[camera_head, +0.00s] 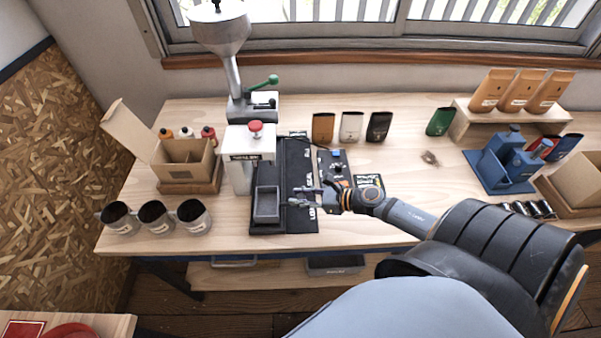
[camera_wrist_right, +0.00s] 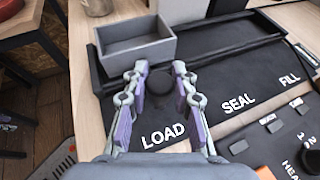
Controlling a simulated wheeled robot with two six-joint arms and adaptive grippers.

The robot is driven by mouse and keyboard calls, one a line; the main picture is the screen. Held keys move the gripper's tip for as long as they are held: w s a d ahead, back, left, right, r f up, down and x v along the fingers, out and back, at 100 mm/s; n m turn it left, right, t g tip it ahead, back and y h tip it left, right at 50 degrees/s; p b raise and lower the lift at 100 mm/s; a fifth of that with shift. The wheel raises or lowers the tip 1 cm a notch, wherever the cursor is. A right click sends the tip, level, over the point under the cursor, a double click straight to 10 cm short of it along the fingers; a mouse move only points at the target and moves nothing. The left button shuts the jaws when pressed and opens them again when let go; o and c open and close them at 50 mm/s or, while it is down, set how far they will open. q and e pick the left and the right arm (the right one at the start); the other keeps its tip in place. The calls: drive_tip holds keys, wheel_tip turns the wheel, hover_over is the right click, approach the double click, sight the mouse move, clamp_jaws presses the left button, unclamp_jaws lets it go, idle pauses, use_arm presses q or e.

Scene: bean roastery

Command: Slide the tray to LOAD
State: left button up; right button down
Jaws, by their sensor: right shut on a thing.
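The grey open-topped tray (camera_head: 266,218) sits at the near end of a black track (camera_head: 297,165), level with the LOAD label (camera_head: 312,213). The tray also shows in the right wrist view (camera_wrist_right: 135,55) and looks empty. My right gripper (camera_head: 300,197) is just right of the tray. In the right wrist view its fingers (camera_wrist_right: 160,72) are on either side of a dark round knob (camera_wrist_right: 160,82) beside the tray; they are shut on it. The labels SEAL (camera_wrist_right: 238,103) and FILL (camera_wrist_right: 289,78) run farther along the track. My left gripper is not in view.
A white press with a red knob (camera_head: 255,128) stands over the track behind the tray, with a hopper (camera_head: 219,28) beyond. A control panel (camera_head: 336,168) lies right of the track. Bags (camera_head: 352,126) stand behind.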

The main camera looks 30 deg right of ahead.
drive_tip(key=shift+s+a, duration=0.35)
drive_tip(key=shift+s, duration=0.15)
drive_tip(key=shift+d+f, duration=0.15)
drive_tip(key=shift+f, duration=0.05)
drive_tip(key=c, duration=1.5)
unclamp_jaws()
drive_tip(key=shift+c, duration=0.2)
drive_tip(key=o, duration=0.5)
drive_tip(key=shift+s+a+r, duration=0.1)
drive_tip(key=shift+a+r, duration=0.05)
drive_tip(key=shift+a, duration=0.05)
drive_tip(key=shift+d, duration=0.1)
